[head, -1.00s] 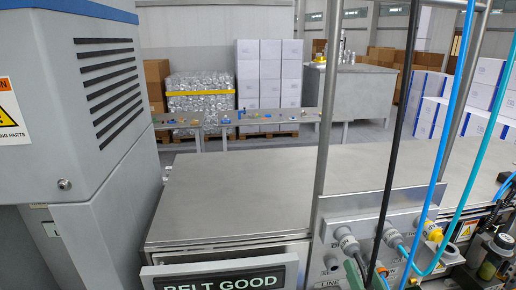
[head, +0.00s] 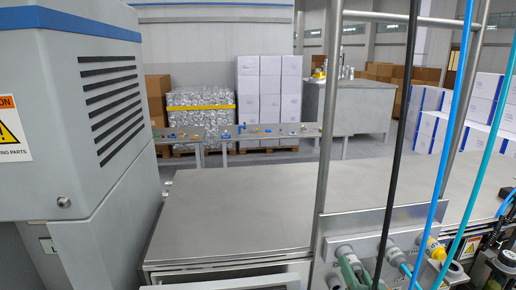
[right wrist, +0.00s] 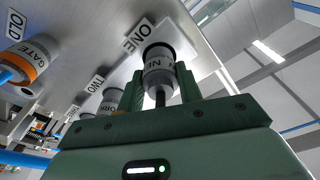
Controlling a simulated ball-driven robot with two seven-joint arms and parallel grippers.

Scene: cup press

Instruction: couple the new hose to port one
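My right gripper (right wrist: 160,84) is green and sits at port one, under the ONE label (right wrist: 137,35). Its fingers flank a grey coupling (right wrist: 159,58) with a pale lettered band, partly hidden; a dark stem comes out toward me. The fingers lie close to its sides; I cannot tell whether they grip it. In the head view the same coupling (head: 344,251) is on the left of the port panel (head: 376,223), with my green right gripper (head: 352,270) just below. The coupling appears against the panel; full seating cannot be told. My left gripper is not in view.
A coupling (right wrist: 106,102) sits by the TWO label, and an orange-banded GATE coupling (right wrist: 36,54) by OLD. Black (head: 398,150), blue (head: 455,110) and teal (head: 483,175) hoses hang before the panel. A metal post (head: 325,130) stands left. The steel top (head: 240,205) is clear.

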